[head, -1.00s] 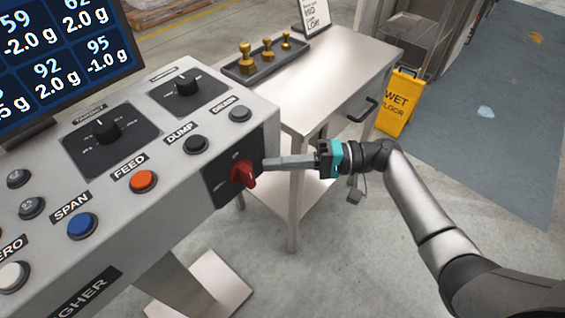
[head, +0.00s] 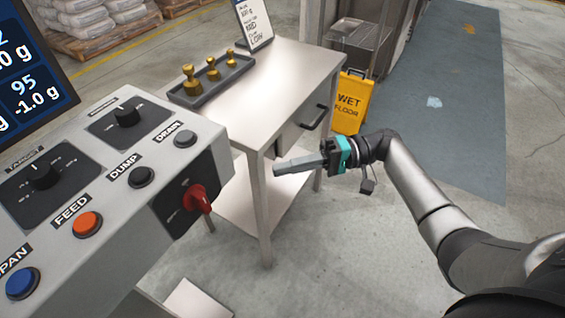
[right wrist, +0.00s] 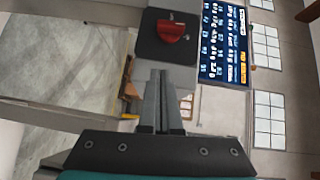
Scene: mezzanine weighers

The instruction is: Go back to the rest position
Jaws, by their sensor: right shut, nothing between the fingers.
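My right gripper (head: 296,165) is shut and empty. In the head view it is in the air to the right of the weigher's control panel, in front of the metal table. A gap separates it from the red rotary switch (head: 198,199) on the panel's end face. In the right wrist view the closed fingers (right wrist: 157,100) point toward the red switch (right wrist: 171,32) on its dark plate. My left gripper is not in view.
The control panel (head: 110,235) stands at left. The metal table (head: 285,85) holds a tray (head: 212,88) of brass weights and a sign (head: 253,22). A yellow wet-floor sign (head: 351,102) stands behind my right arm. The floor at right is clear.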

